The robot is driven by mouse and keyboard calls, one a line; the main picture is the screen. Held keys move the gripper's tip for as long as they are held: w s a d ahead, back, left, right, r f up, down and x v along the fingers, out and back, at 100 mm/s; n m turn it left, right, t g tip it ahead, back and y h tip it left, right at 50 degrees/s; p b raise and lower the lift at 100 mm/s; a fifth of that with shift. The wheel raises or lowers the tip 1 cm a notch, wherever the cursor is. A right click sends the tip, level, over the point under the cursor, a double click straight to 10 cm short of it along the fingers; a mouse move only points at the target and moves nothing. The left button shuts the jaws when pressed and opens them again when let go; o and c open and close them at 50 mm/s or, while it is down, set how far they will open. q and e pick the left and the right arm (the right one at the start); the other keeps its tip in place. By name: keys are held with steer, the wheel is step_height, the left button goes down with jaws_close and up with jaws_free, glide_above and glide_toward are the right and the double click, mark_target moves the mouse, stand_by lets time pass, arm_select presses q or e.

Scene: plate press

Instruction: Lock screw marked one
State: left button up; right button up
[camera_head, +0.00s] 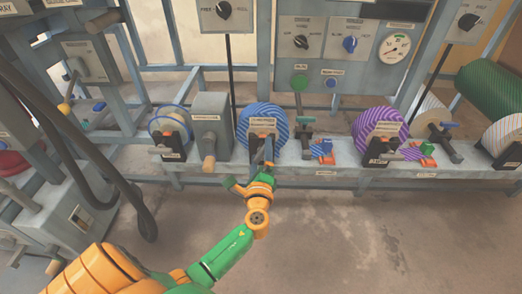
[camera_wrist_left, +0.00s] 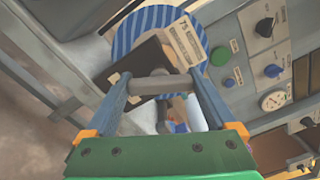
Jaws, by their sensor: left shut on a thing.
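A blue-striped roll (camera_head: 244,115) stands on the grey bench rail, with a dark holder and a paper label in front of it. My left gripper (camera_head: 262,152) reaches up to the front of this holder. In the left wrist view the blue-striped roll (camera_wrist_left: 135,28) is straight ahead, with its pale label (camera_wrist_left: 183,40) too small to read. The fingers are shut on a short grey screw bar (camera_wrist_left: 160,84) at the dark holder. The screw is mostly hidden by the gripper in the head view. I cannot make out a mark one.
A purple-striped roll (camera_head: 376,122) with its own holder stands to the right. A grey box with a wooden handle (camera_head: 209,163) is close on the left. The floor in front (camera_head: 330,235) is clear.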

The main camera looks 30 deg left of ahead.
arm_select(q)
steer(key=m+p, duration=0.3)
steer(key=m, duration=0.5)
steer(key=shift+p, duration=0.35)
steer(key=m+p, duration=0.1)
steer(key=m, duration=0.2)
steer(key=shift+m+p, duration=0.35)
steer(key=shift+m, duration=0.45)
arm_select(e)
step_height(320, 180, down, 12)
steer(key=s, duration=0.2)
steer(key=shift+d+g, duration=0.35)
steer(key=shift+g, duration=0.05)
steer(key=shift+s, duration=0.1)
arm_select(q)
steer(key=o, duration=1.1)
steer(key=shift+c, duration=0.2)
arm_select(e)
steer(key=shift+f, duration=0.1)
arm_select(q)
steer(key=p+v, duration=0.2)
steer(key=v, duration=0.5)
arm_select(e)
steer(key=shift+s+d+f, duration=0.25)
steer(key=shift+s+f, duration=0.15)
steer(key=shift+s, duration=0.2)
steer(key=shift+s+d+f, duration=0.25)
steer(key=shift+s+f, duration=0.15)
steer(key=shift+s, duration=0.15)
